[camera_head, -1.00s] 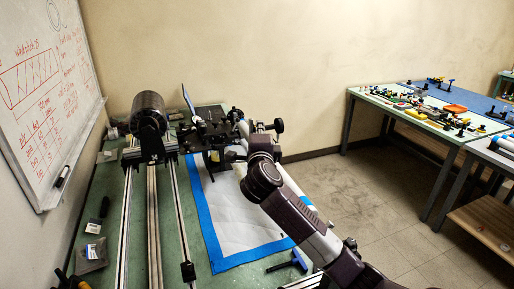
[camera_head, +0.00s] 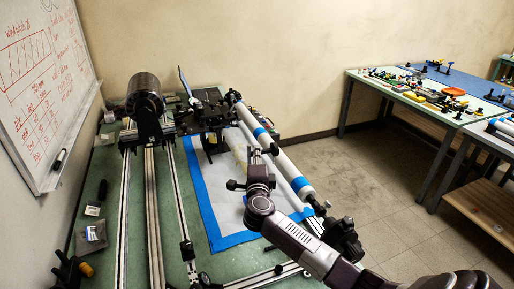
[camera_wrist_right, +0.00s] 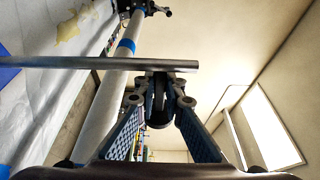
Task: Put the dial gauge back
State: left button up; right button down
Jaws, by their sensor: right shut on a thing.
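My right gripper (camera_head: 260,163) is above the right part of the green bench, over the white sheet and close to the white tube. In the right wrist view its two blue-padded fingers (camera_wrist_right: 160,98) are shut on a small dark piece (camera_wrist_right: 159,118). I take this piece to be part of the dial gauge; no dial face shows. A grey rod (camera_wrist_right: 110,62) runs across at the fingertips, and I cannot tell whether it joins the held piece. My left gripper is not in view.
A white tube with blue bands (camera_head: 283,163) lies along the bench's right side. A blue-edged white sheet (camera_head: 205,190) lies between. A cluttered table (camera_head: 408,100) stands farther right, with clear floor between.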

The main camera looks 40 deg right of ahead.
jog(key=shift+f, duration=1.05)
jog(key=c, duration=2.3)
grip_release()
jog(key=shift+f, duration=0.25)
jog(key=shift+o, duration=1.3)
jog(key=shift+s, duration=0.1)
jog(key=shift+a+r, duration=0.1)
jog(key=b+v, duration=0.1)
jog(key=v, duration=1.1)
